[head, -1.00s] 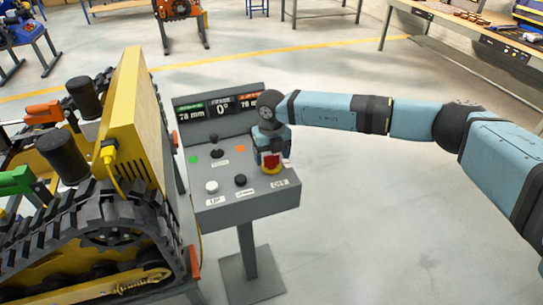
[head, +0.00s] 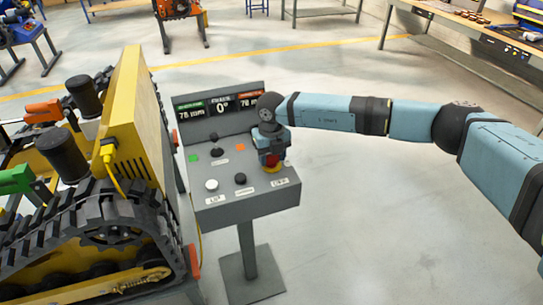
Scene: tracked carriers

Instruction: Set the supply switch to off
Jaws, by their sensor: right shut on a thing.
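A grey control console (head: 250,200) stands on a post in the middle of the head view. At the right of its sloped top is a red switch handle (head: 273,161) on a yellow base (head: 273,170), which looks like the supply switch. My right gripper (head: 272,158) points down over it and is shut on the red handle. The gripper hides most of the handle, so I cannot tell its exact setting. The small label (head: 281,182) in front of it is too small to read. My left gripper is not in view.
The console also has a white knob (head: 211,185), a black knob (head: 240,179), a dark joystick (head: 215,138) and a display panel (head: 222,105) at the back. A yellow tracked carrier (head: 115,130) stands close on the left. The floor to the right is clear.

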